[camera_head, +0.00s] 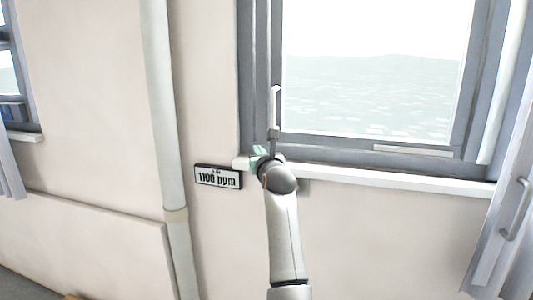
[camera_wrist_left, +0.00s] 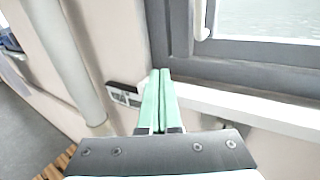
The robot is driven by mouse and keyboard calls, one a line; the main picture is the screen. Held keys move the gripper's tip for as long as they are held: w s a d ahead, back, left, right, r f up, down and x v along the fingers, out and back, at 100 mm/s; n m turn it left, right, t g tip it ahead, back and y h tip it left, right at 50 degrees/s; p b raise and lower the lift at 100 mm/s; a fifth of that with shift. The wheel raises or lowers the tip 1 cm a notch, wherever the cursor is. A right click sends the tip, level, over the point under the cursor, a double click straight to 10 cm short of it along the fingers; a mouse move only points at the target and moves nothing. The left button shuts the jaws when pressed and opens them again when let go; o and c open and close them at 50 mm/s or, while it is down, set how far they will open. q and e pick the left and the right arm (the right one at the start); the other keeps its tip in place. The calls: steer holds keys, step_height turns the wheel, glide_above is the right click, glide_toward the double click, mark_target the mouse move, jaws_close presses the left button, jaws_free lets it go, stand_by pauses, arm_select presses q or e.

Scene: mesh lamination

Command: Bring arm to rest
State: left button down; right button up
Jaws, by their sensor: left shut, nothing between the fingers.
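My left arm reaches up from the bottom middle of the head view to the window sill. My left gripper (camera_head: 258,152) is mostly hidden behind its own wrist there, with a bit of pale green finger showing. In the left wrist view the two green fingers (camera_wrist_left: 161,73) lie together, shut and empty. They point toward the lower left corner of the window frame. My right gripper is in neither view.
The window (camera_head: 370,70) has a grey frame and a white upright handle (camera_head: 275,105) just above the gripper. A white sill (camera_head: 400,180) runs below it. A "1100 ppm" sign (camera_head: 218,177) and a vertical pipe (camera_head: 165,120) are to the left. An opened panel with a handle (camera_head: 515,210) stands at right.

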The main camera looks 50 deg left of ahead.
arm_select(q)
steer(key=shift+s+f, duration=0.1)
steer(key=s+d+f+m+t+h, duration=0.1)
steer(key=d+f+m+t+h, duration=0.45)
steer(key=d+f+m, duration=0.9)
steer(key=s+d+f+m+t+h, duration=0.1)
steer(key=d+f+m+t+h, duration=0.7)
steer(key=m, duration=1.2)
steer(key=s+d+f+m+g+h, duration=0.3)
steer(key=s+d+f+m+g, duration=0.5)
steer(key=d+f, duration=0.4)
steer(key=s+d+f+m+g, duration=0.2)
steer(key=s+d+f+m, duration=0.1)
steer(key=s+f, duration=0.4)
steer(key=s+d+f+m+g, duration=0.3)
steer(key=s+f, duration=0.4)
steer(key=s, duration=0.4)
steer(key=shift+m+h+p, duration=0.35)
steer(key=shift+m+h, duration=0.1)
steer(key=shift+m, duration=0.2)
steer(key=shift+a, duration=0.15)
